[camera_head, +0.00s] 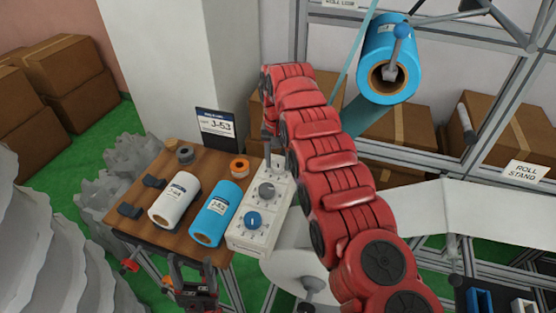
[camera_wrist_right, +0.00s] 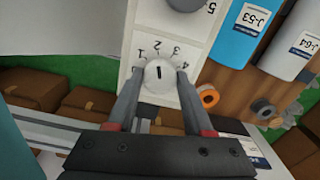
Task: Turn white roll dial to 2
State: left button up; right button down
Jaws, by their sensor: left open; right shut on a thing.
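A white control box (camera_head: 242,238) on the table carries a blue dial (camera_head: 253,220) and a grey dial (camera_head: 266,191). In the right wrist view, the white dial (camera_wrist_right: 160,83) sits at the box's end, with printed numbers 1 to 4 around it. Its dark mark stands about upright in that view, roughly toward the 2. My right gripper (camera_wrist_right: 158,82) is shut on the white dial, one finger on each side. In the head view, my right arm mostly hides that dial. My left gripper (camera_head: 193,285) is open and empty at the table's front edge.
A white roll (camera_head: 172,203), a blue roll (camera_head: 215,212), an orange ring (camera_head: 239,167) and a sign (camera_head: 216,132) are on the wooden table (camera_head: 148,222). A large blue roll (camera_head: 388,50) hangs at the upper right. Boxes stand behind.

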aim_at(278, 163)
jog(key=shift+c, duration=1.4)
grip_release()
jog(key=shift+w, duration=0.1)
jog(key=shift+r, duration=0.15)
notch_tip(278, 163, up, 17)
jog(key=p, duration=1.7)
